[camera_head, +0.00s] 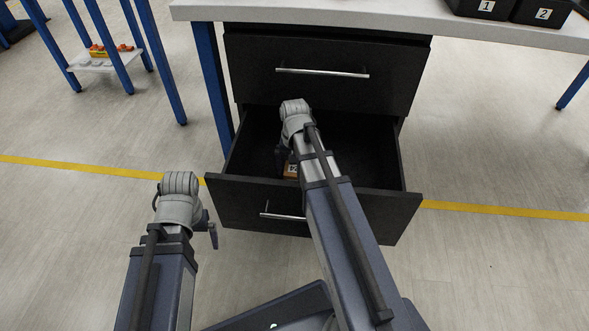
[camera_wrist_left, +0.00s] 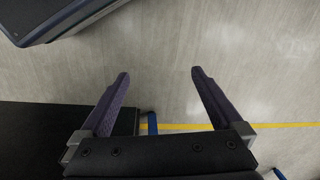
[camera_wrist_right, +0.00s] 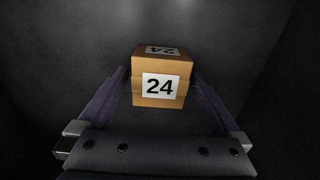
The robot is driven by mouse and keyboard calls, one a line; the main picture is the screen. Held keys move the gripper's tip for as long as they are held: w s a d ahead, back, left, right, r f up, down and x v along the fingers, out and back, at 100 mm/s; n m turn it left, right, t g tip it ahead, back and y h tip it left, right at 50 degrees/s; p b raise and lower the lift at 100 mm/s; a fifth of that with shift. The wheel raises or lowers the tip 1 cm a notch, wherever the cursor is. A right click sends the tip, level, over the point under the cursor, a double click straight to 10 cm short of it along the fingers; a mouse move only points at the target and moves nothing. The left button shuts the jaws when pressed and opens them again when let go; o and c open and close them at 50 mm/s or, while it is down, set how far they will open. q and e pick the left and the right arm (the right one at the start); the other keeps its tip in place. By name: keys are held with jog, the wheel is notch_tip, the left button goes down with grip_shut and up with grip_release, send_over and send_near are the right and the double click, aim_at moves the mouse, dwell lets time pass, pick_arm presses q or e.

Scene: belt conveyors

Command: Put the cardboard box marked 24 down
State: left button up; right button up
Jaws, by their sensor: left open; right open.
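The cardboard box marked 24 (camera_wrist_right: 159,88) is inside the open lower drawer (camera_head: 385,172). In the head view only a small part of the box (camera_head: 292,170) shows beside my right arm. My right gripper (camera_wrist_right: 160,88) reaches down into the drawer and is open, with one finger on each side of the box. The fingertips are close to its sides; I cannot tell whether they touch. Most of this gripper is hidden by its arm in the head view. My left gripper (camera_wrist_left: 158,78) is open and empty, over the floor left of the drawer.
The closed upper drawer (camera_head: 320,72) sits above the open one, under a white tabletop (camera_head: 380,14). Black bins marked 1 (camera_head: 487,6) and 2 (camera_head: 543,13) stand on it. A blue-legged stand (camera_head: 104,62) is at the back left. Floor is clear on both sides.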

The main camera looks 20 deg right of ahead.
aim_at(295, 169)
notch_tip(295, 169, up, 12)
jog(key=p, duration=1.1)
jog(key=shift+p, duration=0.3)
dwell(0.3)
